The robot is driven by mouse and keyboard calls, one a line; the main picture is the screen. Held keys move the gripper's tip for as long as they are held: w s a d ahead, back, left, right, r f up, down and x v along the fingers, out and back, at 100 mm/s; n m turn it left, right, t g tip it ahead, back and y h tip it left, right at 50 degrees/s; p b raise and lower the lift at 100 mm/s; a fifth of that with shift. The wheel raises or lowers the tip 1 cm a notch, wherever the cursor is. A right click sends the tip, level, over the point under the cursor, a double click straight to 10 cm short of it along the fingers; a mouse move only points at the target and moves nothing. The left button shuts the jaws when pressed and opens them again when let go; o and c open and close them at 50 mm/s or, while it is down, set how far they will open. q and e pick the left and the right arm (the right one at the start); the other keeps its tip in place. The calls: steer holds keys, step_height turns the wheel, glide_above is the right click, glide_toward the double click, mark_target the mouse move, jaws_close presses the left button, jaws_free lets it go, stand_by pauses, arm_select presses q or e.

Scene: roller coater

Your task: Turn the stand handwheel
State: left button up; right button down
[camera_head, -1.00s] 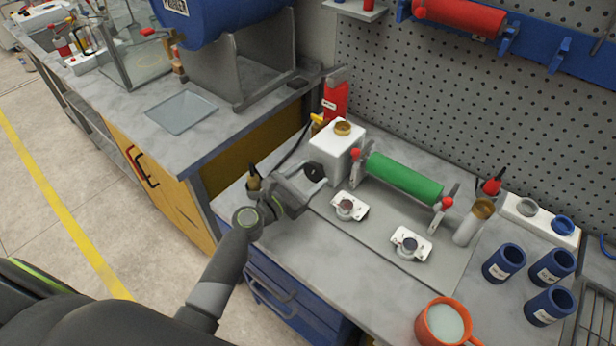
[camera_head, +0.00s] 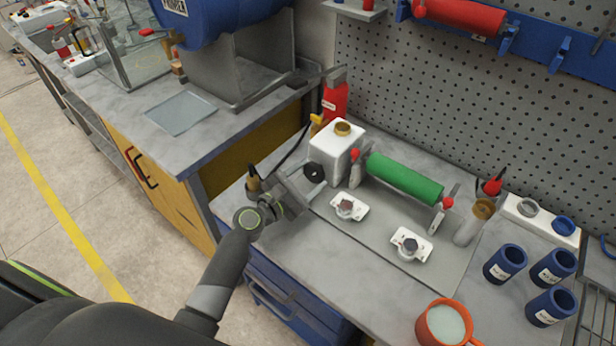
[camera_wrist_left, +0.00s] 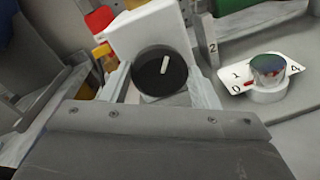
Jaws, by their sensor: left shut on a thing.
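The black round handwheel (camera_head: 314,173) is beside the lower left of the white box-shaped container with a brown cap (camera_head: 333,152). In the left wrist view the handwheel (camera_wrist_left: 160,72) faces the camera and shows a slanted white mark. My left gripper (camera_head: 309,181) is shut on the handwheel, with a finger on either side of it in the left wrist view (camera_wrist_left: 160,88). The handwheel's shaft is hidden. The green roller (camera_head: 405,180) lies between its supports to the right. My right gripper is not in view.
Two white dial plates, the left one (camera_head: 348,207) and the right one (camera_head: 411,245), sit in front of the roller. Blue cups (camera_head: 504,263) and an orange mug (camera_head: 447,322) stand at the right.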

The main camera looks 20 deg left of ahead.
arm_select(q)
steer(key=o, duration=1)
steer(key=b+v, duration=0.3)
steer(key=v, duration=1.3)
steer(key=shift+s+a+f, duration=0.1)
steer(key=shift+s+a, duration=0.05)
steer(key=shift+a, duration=0.05)
steer(key=shift+s+a+b, duration=0.15)
steer(key=shift+s+b, duration=0.2)
steer(key=shift+s, duration=0.15)
